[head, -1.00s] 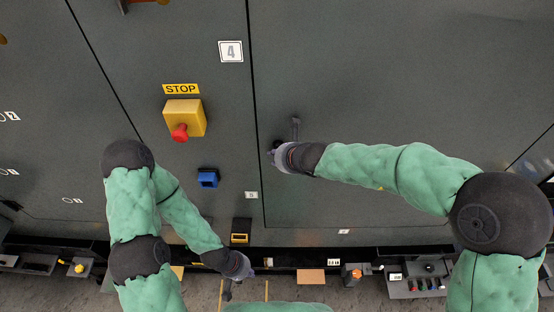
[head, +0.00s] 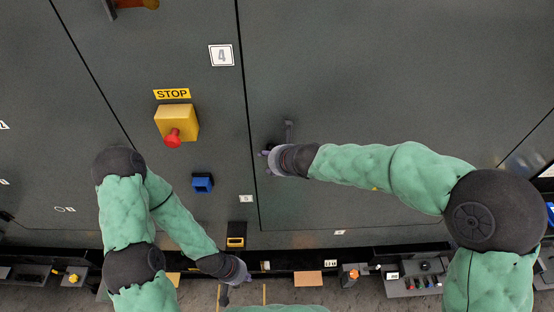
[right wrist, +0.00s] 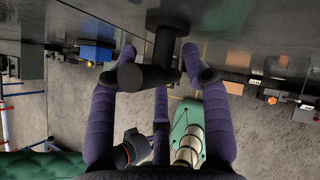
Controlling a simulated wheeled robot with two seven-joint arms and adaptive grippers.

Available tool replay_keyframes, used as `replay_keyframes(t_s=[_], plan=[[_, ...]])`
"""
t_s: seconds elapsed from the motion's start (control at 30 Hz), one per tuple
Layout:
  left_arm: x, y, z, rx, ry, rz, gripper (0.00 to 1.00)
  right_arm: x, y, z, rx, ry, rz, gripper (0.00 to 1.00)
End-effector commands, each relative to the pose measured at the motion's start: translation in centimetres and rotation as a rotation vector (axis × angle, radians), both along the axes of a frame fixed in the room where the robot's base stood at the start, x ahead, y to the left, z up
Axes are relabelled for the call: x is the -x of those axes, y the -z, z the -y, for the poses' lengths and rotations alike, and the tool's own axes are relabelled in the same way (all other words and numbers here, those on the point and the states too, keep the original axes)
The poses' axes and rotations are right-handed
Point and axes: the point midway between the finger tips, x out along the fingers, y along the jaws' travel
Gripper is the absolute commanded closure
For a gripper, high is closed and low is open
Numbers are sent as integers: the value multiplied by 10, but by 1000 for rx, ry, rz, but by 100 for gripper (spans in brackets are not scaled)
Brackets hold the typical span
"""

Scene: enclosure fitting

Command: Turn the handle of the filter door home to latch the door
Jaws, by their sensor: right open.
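The filter door is a large dark grey panel (head: 390,80) at the right of the head view, with its left edge against the neighbouring panel. Its dark handle (head: 289,131) stands out near that edge, partly hidden by my right gripper (head: 268,158). In the right wrist view the handle (right wrist: 166,52) is a black T-shaped piece on a shaft. My right gripper (right wrist: 160,66) is open, with purple fingers on both sides of the handle; contact is unclear. My left gripper (head: 226,294) hangs low in front of the panels, away from the handle; its jaws are unclear.
Left of the door, a yellow box with a red stop button (head: 176,124), a blue fitting (head: 202,183) and a yellow-black fitting (head: 236,236) stick out. A control box (head: 415,279) and an orange-knobbed box (head: 352,277) lie along the bottom. The door face right of the handle is clear.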

Motion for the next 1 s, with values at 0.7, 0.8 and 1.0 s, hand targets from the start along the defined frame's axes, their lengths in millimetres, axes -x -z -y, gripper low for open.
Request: replay_keyframes(t_s=[0.7, 0.8, 1.0], plan=[[0, 0, 0, 0, 0, 0, 100, 39, -48, 26, 1, 1, 0, 51], [0, 0, 0, 0, 0, 0, 100, 45, -55, 29, 0, 1, 0, 51], [0, 0, 0, 0, 0, 0, 100, 56, -69, 37, 0, 2, 1, 51]])
